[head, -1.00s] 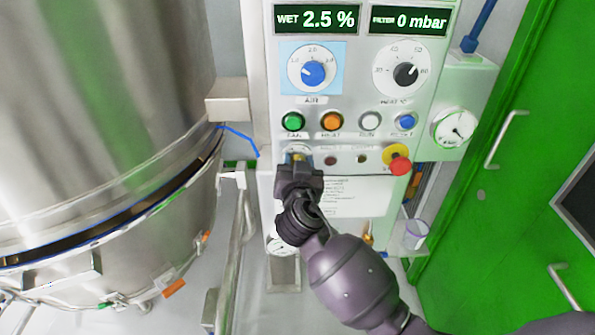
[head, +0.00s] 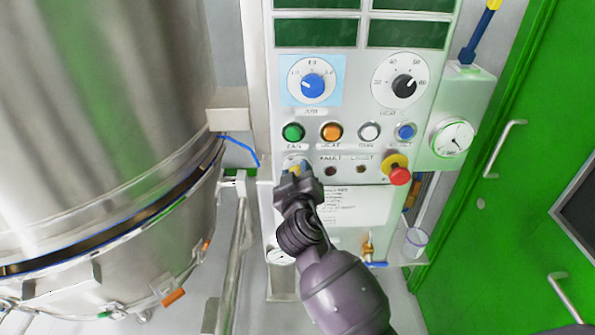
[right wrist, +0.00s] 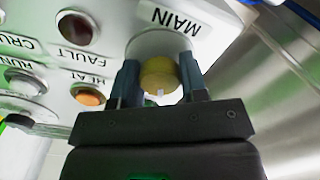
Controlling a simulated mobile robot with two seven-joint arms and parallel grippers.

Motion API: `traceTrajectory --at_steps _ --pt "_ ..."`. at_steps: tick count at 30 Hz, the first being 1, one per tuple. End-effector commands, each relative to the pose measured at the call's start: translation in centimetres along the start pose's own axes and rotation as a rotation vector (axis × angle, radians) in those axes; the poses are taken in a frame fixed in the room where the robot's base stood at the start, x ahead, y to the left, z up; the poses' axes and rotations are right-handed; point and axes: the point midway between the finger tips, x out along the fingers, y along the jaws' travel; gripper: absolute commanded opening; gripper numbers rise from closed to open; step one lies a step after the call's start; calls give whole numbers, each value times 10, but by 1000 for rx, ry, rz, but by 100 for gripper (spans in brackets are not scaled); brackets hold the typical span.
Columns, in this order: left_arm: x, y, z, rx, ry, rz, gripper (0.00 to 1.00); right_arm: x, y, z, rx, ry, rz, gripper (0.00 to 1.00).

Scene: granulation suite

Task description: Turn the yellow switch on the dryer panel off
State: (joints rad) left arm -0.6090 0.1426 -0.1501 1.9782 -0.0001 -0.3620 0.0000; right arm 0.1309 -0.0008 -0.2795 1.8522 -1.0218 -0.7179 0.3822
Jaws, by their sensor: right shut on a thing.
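The yellow switch (right wrist: 158,75) sits under the MAIN label in the right wrist view, with a small pale mark on its face. My right gripper (right wrist: 160,84) is shut on it, one finger on each side. In the head view my right gripper (head: 297,178) reaches the left side of the dryer panel (head: 345,210) and hides most of the switch. The panel's upper displays (head: 408,34) are dark and blank. My left gripper is not in view.
Above the gripper are a green button (head: 293,132), an orange button (head: 331,131) and a blue dial (head: 313,86). A red emergency button (head: 399,175) stands out at the right. A steel vessel (head: 100,120) fills the left; a green door (head: 510,200) is at right.

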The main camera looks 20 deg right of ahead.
Motion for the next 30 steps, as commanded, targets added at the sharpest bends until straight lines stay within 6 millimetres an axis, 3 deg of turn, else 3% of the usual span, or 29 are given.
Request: traceTrajectory --at_steps 10,26,27,30 --pt "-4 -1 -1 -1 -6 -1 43 0 0 1 -128 -2 -1 16" --pt "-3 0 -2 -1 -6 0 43 0 0 1 -148 -2 -1 16" --pt "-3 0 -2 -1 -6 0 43 0 0 1 -148 -2 -1 46" --pt "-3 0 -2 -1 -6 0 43 0 0 1 -147 -1 0 61"
